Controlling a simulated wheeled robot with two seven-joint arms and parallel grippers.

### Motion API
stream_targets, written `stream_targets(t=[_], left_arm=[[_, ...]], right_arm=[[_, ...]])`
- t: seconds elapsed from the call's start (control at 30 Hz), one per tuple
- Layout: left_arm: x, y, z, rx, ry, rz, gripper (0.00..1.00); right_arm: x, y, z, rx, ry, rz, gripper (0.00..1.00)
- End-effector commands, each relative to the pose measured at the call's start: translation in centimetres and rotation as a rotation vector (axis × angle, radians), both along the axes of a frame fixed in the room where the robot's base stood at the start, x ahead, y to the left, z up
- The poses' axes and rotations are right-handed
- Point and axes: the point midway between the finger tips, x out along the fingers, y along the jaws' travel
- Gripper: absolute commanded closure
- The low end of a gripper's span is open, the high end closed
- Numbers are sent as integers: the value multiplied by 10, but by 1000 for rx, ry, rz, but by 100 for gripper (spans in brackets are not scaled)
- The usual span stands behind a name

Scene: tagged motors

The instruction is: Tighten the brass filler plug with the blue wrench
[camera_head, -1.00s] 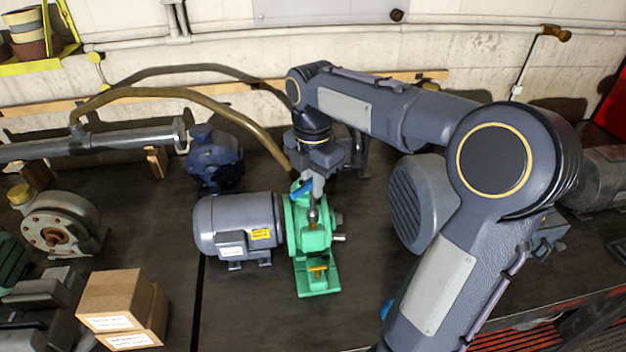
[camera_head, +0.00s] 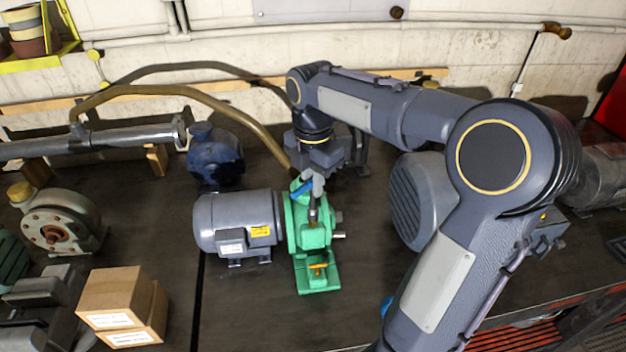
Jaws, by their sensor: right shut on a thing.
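My right gripper (camera_head: 314,185) points down at the top of the green gearbox (camera_head: 316,236), which is joined to a grey motor (camera_head: 238,222). It is shut on the blue wrench (camera_head: 302,187), of which only a short blue piece shows beside the fingers. The wrench lies at the top of the green housing. The brass filler plug cannot be made out there; the gripper and wrench cover that spot. A brass-coloured fitting (camera_head: 318,268) shows low on the green foot. My left gripper is not in view.
A dark blue pump (camera_head: 215,157) stands behind the motor, and a large grey motor (camera_head: 424,198) stands close to my right arm. Cardboard boxes (camera_head: 112,298) and a flanged pump (camera_head: 58,222) are at left. The dark bench (camera_head: 240,310) is bare in front of the gearbox.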

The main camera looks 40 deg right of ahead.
Motion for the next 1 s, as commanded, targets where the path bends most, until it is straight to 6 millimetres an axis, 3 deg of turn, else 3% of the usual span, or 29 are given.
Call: stream_targets(t=[0.4,0.77,0.87,1.0], left_arm=[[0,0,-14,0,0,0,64],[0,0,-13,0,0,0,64],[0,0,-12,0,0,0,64],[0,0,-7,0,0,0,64]], right_arm=[[0,0,-20,0,-1,0,100],[0,0,-19,0,-1,-5,100],[0,0,-19,0,-1,-54,100],[0,0,-20,0,1,-247,100]])
